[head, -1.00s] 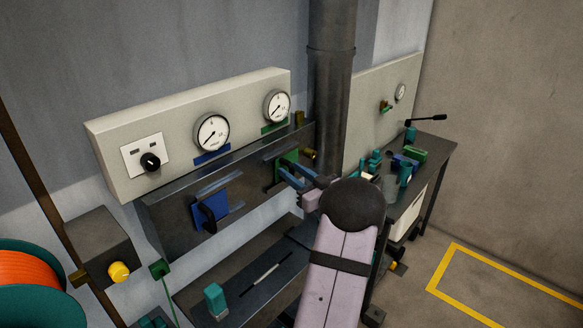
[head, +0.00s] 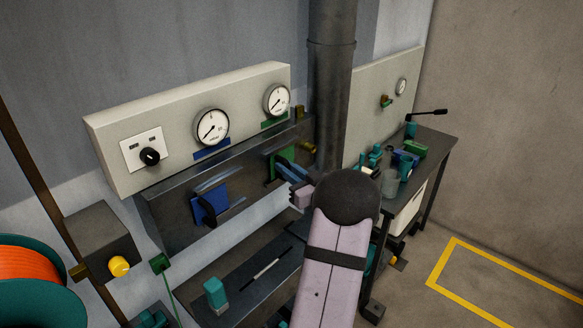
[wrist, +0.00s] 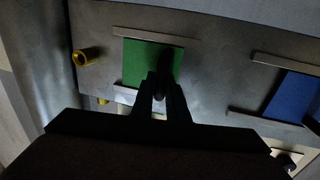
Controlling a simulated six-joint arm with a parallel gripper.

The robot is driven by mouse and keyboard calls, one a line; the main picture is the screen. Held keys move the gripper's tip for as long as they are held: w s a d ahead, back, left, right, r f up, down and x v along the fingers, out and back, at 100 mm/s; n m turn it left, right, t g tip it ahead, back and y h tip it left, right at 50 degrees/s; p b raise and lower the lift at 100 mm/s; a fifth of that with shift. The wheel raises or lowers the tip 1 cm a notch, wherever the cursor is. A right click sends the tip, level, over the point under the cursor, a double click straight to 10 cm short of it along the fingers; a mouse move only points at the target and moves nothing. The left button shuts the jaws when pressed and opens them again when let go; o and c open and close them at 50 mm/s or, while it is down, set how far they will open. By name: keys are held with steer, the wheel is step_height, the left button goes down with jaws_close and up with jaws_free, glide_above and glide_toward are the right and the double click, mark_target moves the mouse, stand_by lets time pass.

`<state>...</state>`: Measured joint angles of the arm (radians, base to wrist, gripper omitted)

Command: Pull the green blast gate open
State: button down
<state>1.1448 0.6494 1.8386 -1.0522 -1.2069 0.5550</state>
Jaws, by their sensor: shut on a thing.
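The green blast gate (head: 286,156) is a flat plate on the dark duct under the right gauge, partly hidden by my gripper in the head view. In the wrist view the green plate (wrist: 141,57) lies between two pale rails, with a dark handle standing out from it. My gripper (head: 292,174) is at the front of this gate. In the wrist view my gripper (wrist: 159,88) has its fingers close together at the near end of the dark handle and is shut on it. The exact contact is too dark to see.
A blue gate (head: 210,206) sits on the same duct to the left. A brass knob (head: 308,147) sticks out just right of the green gate. A vertical pipe (head: 331,90) rises behind. A bench (head: 440,150) with bottles and small items stands at the right.

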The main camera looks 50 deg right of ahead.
steer(key=a, duration=0.4)
steer(key=shift+a+r+b, duration=0.1)
steer(key=shift+a+b, duration=0.05)
steer(key=shift+b, duration=0.2)
steer(key=c, duration=1.7)
jaws_free()
steer(key=shift+c, duration=0.2)
steer(key=s+a+b, duration=0.1)
steer(key=s+b, duration=0.1)
steer(key=s, duration=0.5)
steer(key=shift+s+a+b, duration=0.15)
steer(key=shift+a+b, duration=0.05)
steer(key=shift+b, duration=0.2)
